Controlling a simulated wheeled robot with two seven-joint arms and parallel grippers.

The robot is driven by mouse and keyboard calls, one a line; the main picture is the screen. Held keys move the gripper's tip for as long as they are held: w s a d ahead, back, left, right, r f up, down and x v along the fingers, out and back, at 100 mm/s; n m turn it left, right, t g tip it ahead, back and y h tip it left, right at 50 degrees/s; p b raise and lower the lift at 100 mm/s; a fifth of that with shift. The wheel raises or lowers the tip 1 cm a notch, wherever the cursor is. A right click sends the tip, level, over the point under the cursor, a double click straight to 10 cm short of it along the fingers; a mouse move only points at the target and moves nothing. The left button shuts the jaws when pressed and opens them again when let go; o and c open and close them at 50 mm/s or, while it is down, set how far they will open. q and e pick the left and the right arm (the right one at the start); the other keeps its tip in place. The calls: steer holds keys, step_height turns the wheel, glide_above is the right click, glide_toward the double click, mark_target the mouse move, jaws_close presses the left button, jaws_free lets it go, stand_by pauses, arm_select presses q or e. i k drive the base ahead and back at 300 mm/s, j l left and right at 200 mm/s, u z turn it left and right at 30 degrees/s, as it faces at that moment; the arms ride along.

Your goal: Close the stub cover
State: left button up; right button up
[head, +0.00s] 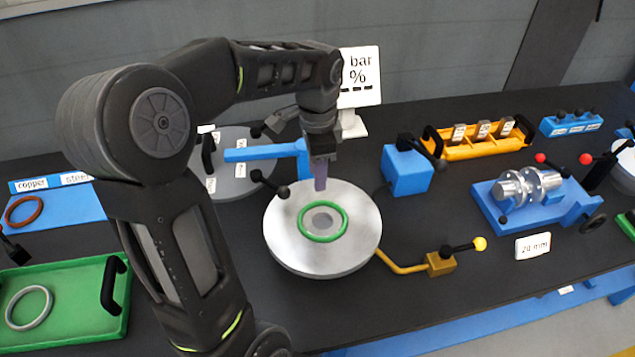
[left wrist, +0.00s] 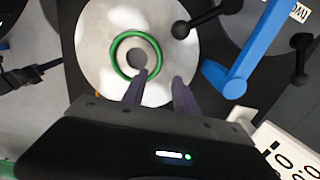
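The silver stub flange (head: 290,250) stands in the middle of the table, its face up. A green ring (head: 344,225) lies flat on it around the central hole; it also shows in the left wrist view (left wrist: 118,68). The grey round cover (head: 238,182) is swung aside behind it, with a black handle (head: 209,158) and a blue hinge arm (head: 250,154). My left gripper (head: 320,186) points down over the flange's back edge. In the left wrist view its two fingers (left wrist: 160,76) are apart and empty, near the ring; contact cannot be told. My right gripper is out of view.
Black-knobbed levers (head: 270,185) stand beside the flange. A brass valve with yellow knob (head: 440,262) is at its right. A blue box (head: 406,170), an orange tray (head: 480,142) and a blue vice (head: 535,200) stand farther right. A green tray (head: 70,310) lies left.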

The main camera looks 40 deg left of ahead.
mark_target(224, 161)
steer(key=k+l, duration=0.75)
steer(key=l, duration=0.25)
